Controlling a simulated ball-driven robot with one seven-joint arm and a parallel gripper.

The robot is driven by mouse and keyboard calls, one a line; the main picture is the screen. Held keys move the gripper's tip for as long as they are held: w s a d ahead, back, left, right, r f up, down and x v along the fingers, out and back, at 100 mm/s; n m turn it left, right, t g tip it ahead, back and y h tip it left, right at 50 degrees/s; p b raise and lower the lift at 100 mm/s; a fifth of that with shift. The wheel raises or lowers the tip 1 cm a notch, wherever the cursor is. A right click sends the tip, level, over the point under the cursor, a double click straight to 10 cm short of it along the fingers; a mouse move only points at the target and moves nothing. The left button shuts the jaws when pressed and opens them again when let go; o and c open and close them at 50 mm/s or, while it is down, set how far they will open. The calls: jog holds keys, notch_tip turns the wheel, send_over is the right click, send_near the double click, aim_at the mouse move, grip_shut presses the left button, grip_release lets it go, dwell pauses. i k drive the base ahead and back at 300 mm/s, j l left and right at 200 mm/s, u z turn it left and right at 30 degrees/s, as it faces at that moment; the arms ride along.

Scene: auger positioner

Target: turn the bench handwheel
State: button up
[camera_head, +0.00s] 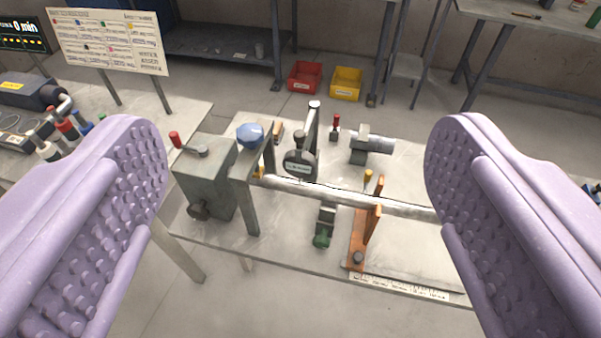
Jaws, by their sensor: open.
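My gripper (298,128) is open, with its two purple ridged fingers wide apart at the left and right edges. Nothing is between the pads at close range; the bench (285,262) shows beyond and below them. On its left stands a grey box (204,178). A crank with a red grip (177,139) is on the box top, and a dark round knob (199,210) is on its front. A blue knob (250,136) sits beside the box. I cannot tell for certain which of these is the handwheel. A long metal rod (325,191) runs right from the box side; the right finger hides its far end.
A dial gauge (300,163) stands behind the rod. An orange bracket (366,232) and a green knob (322,238) are near the front. A grey cylinder (374,143) is at the back. Another table (170,108) stands left. Red (305,76) and yellow (346,83) bins are on the floor.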

aim_at(198, 212)
jog(key=i+j+u, duration=0.1)
jog(key=i, duration=0.35)
jog(key=i+j, duration=0.2)
jog(key=i, duration=0.3)
jog(key=u, duration=0.05)
